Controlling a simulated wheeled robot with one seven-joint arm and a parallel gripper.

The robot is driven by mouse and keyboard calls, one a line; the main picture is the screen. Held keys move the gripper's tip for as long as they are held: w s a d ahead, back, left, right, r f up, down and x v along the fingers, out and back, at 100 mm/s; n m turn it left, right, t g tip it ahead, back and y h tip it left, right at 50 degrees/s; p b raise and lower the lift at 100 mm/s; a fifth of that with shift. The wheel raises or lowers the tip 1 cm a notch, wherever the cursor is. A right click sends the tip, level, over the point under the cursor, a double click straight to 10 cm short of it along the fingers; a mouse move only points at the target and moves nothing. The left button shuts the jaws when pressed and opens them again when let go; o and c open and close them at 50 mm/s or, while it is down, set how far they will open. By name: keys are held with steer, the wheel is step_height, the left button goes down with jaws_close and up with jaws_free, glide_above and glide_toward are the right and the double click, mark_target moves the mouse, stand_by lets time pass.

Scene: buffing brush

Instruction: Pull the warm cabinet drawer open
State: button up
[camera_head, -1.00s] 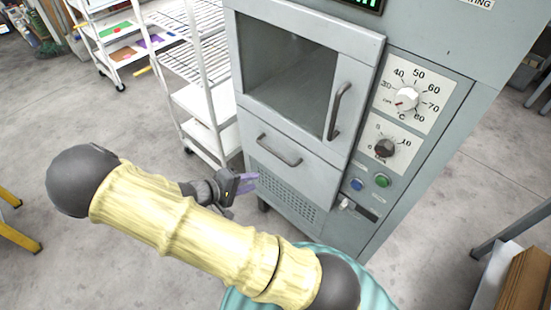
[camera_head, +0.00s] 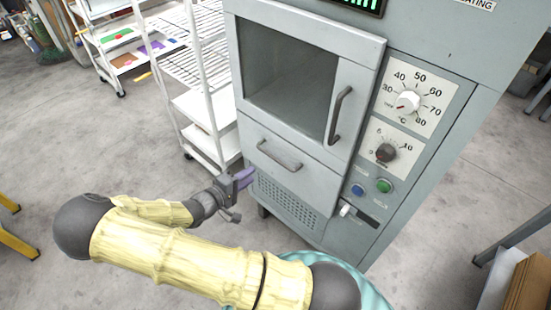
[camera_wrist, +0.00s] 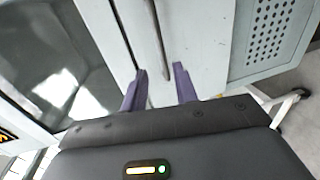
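The warm cabinet (camera_head: 310,70) stands in the middle of the head view. Its drawer (camera_head: 305,170), a pale grey front panel, looks shut below the glass-windowed door. The drawer's dark bar handle (camera_head: 279,157) is on that panel; it also shows in the wrist view (camera_wrist: 158,38). My gripper (camera_head: 244,178) is left of and slightly below the handle in the head view. In the wrist view my gripper (camera_wrist: 159,84) has two purple fingers spread apart. The handle lines up with the gap between them. Nothing is gripped; whether the fingertips reach past the handle I cannot tell.
The door has its own upright handle (camera_head: 339,115) right of the window. Dials and buttons are on the right panel, with a perforated grille (camera_head: 287,203) under the drawer. A white wire rack (camera_head: 205,100) stands close on the left. Floor in front is clear.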

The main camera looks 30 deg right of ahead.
mark_target(276, 158)
steer(key=p+x, duration=0.1)
steer(key=x, duration=1.2)
steer(key=shift+w+d, duration=0.1)
steer(key=shift+d, duration=0.25)
jaws_close()
